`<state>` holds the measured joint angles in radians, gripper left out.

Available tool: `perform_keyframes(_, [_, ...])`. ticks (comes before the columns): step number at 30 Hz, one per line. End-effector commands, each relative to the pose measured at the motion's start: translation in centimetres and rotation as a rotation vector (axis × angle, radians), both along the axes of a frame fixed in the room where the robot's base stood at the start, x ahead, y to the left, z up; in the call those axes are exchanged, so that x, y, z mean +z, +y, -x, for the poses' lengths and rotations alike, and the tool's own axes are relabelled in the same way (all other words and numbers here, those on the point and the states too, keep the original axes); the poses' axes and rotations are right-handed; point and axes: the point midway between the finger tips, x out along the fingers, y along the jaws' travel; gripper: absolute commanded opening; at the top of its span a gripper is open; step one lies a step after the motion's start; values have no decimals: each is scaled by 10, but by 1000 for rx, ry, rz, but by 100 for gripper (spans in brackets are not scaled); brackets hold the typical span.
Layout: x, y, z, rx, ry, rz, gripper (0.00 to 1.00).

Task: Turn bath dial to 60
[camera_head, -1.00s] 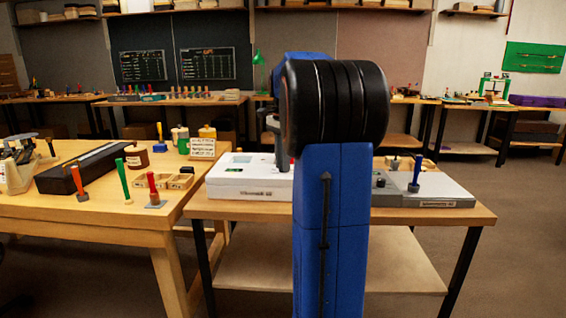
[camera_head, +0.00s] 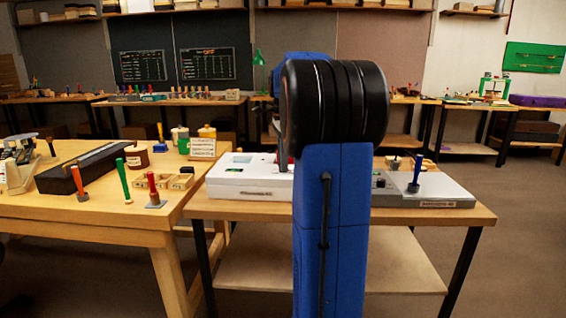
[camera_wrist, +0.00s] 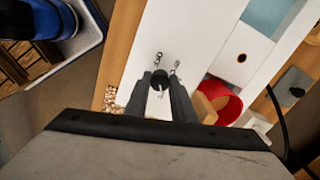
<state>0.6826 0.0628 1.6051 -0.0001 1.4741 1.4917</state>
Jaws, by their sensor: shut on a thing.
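A small black dial (camera_wrist: 160,78) with a pale pointer mark sits on a white panel (camera_wrist: 145,45) in the wrist view. Small dark markings stand just beyond it on the panel, too small and tilted to read surely. My gripper (camera_wrist: 161,86) is shut on the dial, one finger on each side. In the head view a white device (camera_head: 248,188) stands on the bench, partly behind my blue arm. My gripper and the dial are hidden behind the arm there.
In the wrist view a red round container (camera_wrist: 231,105) lies right of my fingers, and a dark cable runs at the far right. In the head view a grey device (camera_head: 440,194) with a blue-handled tool stands right of my arm. A wooden table (camera_head: 100,207) with tools stands left.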

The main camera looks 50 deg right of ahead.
Motion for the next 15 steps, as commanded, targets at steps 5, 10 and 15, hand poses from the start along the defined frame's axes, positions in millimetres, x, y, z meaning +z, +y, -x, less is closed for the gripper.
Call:
perform_keyframes(5, [1, -1, -1, 1, -4, 4, 0])
perform_keyframes(10, [1, 0, -1, 1, -2, 2, 41])
perform_keyframes(15, [1, 0, 0, 1, -2, 1, 41])
